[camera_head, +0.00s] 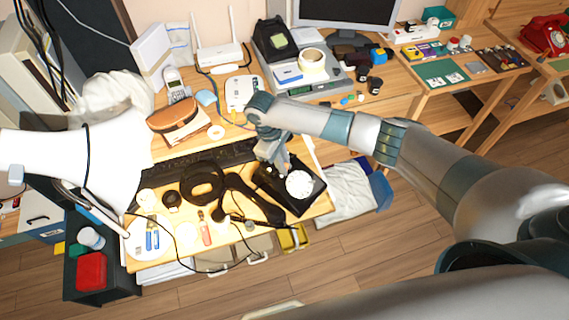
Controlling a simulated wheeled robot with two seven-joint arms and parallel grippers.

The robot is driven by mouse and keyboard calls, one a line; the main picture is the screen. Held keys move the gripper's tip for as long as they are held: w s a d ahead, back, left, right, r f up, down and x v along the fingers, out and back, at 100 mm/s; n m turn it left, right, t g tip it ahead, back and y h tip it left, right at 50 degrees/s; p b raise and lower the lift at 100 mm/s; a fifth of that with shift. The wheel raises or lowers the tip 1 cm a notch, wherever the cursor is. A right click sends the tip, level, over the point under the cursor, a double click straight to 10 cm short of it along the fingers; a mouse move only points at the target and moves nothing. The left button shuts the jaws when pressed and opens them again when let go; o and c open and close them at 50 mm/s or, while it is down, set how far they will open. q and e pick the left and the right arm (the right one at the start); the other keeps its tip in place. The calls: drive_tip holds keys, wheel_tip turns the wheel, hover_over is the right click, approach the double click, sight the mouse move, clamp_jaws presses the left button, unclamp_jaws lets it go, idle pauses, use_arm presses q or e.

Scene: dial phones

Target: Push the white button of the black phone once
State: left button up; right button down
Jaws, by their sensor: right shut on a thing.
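The black phone (305,204) sits at the right front part of the wooden desk, with a round white dial (299,184) on its top. My right gripper (279,168) reaches down from above and is at the phone's upper left part, beside the dial. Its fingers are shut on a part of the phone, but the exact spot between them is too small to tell. The white button cannot be made out; the gripper may cover it. My left gripper is not in view.
A black headset-like thing (205,184) and a cable lie left of the phone. A white lamp (100,165) stands at the left. A keyboard (215,157) lies behind. A red phone (545,35) stands far right. The wooden floor right of the desk is open.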

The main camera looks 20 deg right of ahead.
drive_tip(key=shift+w+f, duration=0.15)
drive_tip(key=shift+f, duration=0.2)
idle(0.8)
drive_tip(key=r+p, duration=0.1)
drive_tip(key=p, duration=0.1)
drive_tip(key=s+r+p, duration=0.1)
drive_tip(key=r+p, duration=0.1)
drive_tip(key=d+r+p, duration=0.1)
drive_tip(key=p, duration=0.1)
drive_tip(key=shift+s+r, duration=0.3)
drive_tip(key=shift+s, duration=0.05)
drive_tip(key=shift+s+d+r+p, duration=0.15)
drive_tip(key=shift+s+r+p, duration=0.05)
drive_tip(key=shift+r+p, duration=0.4)
drive_tip(key=shift+s+d+r+p, duration=0.1)
drive_tip(key=shift+s+r+p, duration=0.2)
drive_tip(key=shift+p, duration=0.4)
drive_tip(key=shift+w, duration=0.15)
